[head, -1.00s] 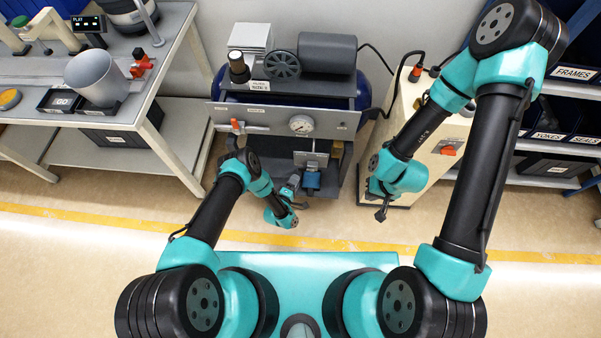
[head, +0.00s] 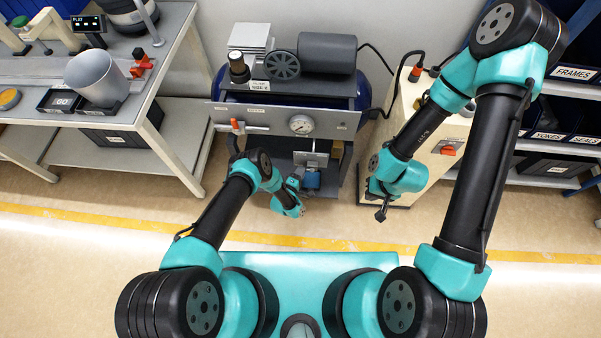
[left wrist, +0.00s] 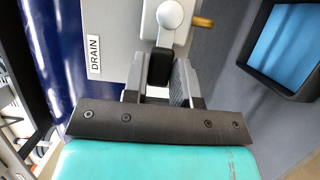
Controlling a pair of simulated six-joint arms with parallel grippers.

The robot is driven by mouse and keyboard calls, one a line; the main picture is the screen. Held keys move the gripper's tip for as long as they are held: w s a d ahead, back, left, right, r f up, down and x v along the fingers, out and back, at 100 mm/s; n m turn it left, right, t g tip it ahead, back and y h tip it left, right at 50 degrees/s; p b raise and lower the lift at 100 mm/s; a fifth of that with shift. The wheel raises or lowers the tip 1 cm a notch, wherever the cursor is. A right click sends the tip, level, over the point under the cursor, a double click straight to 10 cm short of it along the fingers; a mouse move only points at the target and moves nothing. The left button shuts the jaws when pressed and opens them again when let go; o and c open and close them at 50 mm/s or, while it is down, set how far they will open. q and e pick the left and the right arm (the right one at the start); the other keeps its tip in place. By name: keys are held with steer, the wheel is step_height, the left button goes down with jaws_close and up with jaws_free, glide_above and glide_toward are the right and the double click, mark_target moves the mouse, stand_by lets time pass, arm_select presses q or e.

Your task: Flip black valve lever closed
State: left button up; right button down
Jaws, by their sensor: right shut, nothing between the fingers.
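The black valve lever (left wrist: 160,68) hangs from a light grey valve body (left wrist: 170,14) beside a DRAIN label in the left wrist view. My left gripper (left wrist: 160,91) is open, with one finger on each side of the lever. I cannot tell whether either finger touches it. In the head view my left gripper (head: 294,182) is low at the front of the compressor stand (head: 225,113), and the lever cannot be made out there. My right gripper (head: 381,214) is shut and empty, pointing down in front of the cream cabinet.
A red-handled valve (head: 235,126) and a gauge (head: 301,124) are on the panel above. A workbench (head: 150,95) stands left, the cream cabinet (head: 440,165) right. The floor in front is clear.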

arm_select(q)
jaws_close()
steer(key=shift+r+m, duration=0.1)
steer(key=shift+m, duration=0.2)
steer(key=m, duration=0.1)
steer(key=r+m+g+y, duration=0.1)
steer(key=shift+d+r+m, duration=0.15)
steer(key=shift+r+m, duration=0.15)
steer(key=shift+m, duration=0.1)
steer(key=r+m+y, duration=0.1)
steer(key=m, duration=0.1)
steer(key=d+r+m+g, duration=0.1)
steer(key=m, duration=0.1)
steer(key=shift+d+y, duration=0.2)
steer(key=shift+y, duration=0.2)
steer(key=d+m+y, duration=0.1)
steer(key=r+m+y, duration=0.1)
steer(key=m, duration=0.1)
steer(key=shift+s+d+g, duration=0.15)
steer(key=shift+d+g, duration=0.15)
steer(key=shift+d, duration=0.1)
steer(key=shift+d+r+m+y, duration=0.1)
steer(key=shift+d+m+y, duration=0.4)
steer(key=shift+m, duration=0.3)
steer(key=shift+d+r+m+y, duration=0.1)
steer(key=shift+d+m+y, duration=0.3)
steer(key=shift+m+y, duration=0.3)
